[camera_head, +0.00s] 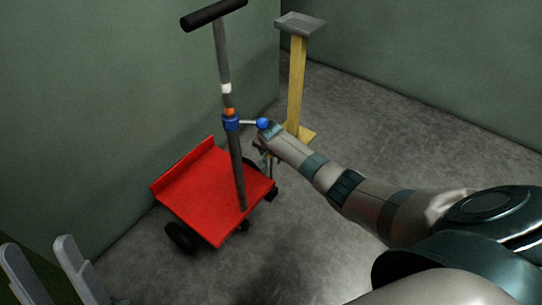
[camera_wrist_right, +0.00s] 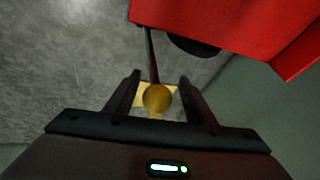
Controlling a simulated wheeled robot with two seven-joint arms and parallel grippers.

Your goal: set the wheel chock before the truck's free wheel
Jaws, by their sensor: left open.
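The red truck (camera_head: 213,188) stands on the floor with its dark pole upright. I cannot make out a wheel chock. My right forearm mostly hides that gripper in the head view. My left gripper (camera_head: 37,246) is open and empty at the lower left.
A blue collar (camera_head: 231,122) on the pole carries a side lever with a blue knob (camera_head: 263,124). A yellow post (camera_head: 297,85) with a grey tray (camera_head: 300,23) stands behind the truck. Green walls close in left and back; grey floor is clear at right.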

